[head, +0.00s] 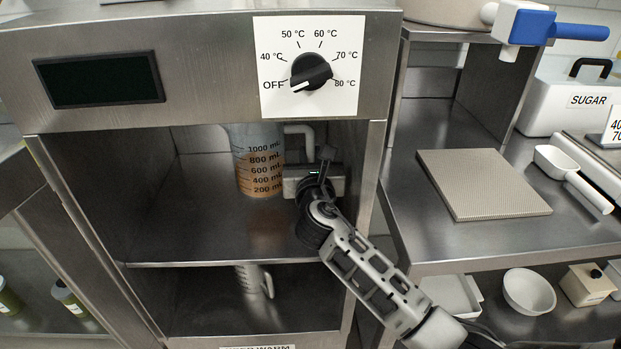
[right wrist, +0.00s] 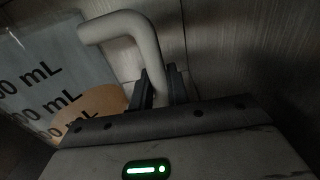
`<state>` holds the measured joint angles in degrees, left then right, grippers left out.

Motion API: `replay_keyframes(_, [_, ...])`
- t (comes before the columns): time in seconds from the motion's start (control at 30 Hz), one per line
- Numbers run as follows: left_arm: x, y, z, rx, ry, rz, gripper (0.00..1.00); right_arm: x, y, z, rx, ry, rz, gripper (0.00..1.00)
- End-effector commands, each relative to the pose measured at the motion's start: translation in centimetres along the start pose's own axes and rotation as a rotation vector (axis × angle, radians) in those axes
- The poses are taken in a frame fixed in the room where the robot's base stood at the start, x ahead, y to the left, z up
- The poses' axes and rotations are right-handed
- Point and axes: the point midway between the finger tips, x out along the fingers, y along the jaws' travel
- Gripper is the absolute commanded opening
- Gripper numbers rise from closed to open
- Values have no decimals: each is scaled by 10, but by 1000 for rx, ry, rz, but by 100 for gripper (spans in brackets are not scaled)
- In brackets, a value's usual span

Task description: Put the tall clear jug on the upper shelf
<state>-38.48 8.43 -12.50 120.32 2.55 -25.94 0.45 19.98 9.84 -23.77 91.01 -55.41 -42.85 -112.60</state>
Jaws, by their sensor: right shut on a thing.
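The tall clear jug (head: 258,160) has black mL markings and holds an orange-brown liquid. It stands upright inside the open compartment under the dial panel, at or just above the upper shelf (head: 200,235); I cannot tell whether its base touches. My right gripper (head: 303,172) is shut on the jug's pale handle. In the right wrist view the fingers (right wrist: 163,88) close around the lower part of the handle (right wrist: 130,30), and the marked jug wall (right wrist: 40,70) is at the left. My left gripper is not in view.
A smaller jug (head: 250,281) stands in the lower compartment. The dial panel (head: 310,55) overhangs the opening, and a metal side wall (head: 368,190) is close to my right arm. The upper shelf is clear left of the jug. A textured mat (head: 482,184) lies on the right counter.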

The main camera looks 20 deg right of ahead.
Motion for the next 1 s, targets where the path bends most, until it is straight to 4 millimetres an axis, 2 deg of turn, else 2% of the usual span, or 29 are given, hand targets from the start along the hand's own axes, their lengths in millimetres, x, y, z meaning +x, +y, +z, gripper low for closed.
replay_keyframes(0.17, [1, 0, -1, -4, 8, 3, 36, 0, 0, -7, 6, -8, 1, 0])
replay_keyframes(0.43, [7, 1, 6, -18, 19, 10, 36, 0, 0, -47, 5, -7, 0, 0])
replay_keyframes(0.9, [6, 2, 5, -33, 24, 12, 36, 4, 0, -54, 5, -9, 1, 0])
replay_keyframes(0.93, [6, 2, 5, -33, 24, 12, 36, 4, 0, -58, -1, -3, 0, 19])
replay_keyframes(1.0, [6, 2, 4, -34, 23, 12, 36, 4, 0, -57, -1, -3, 0, 38])
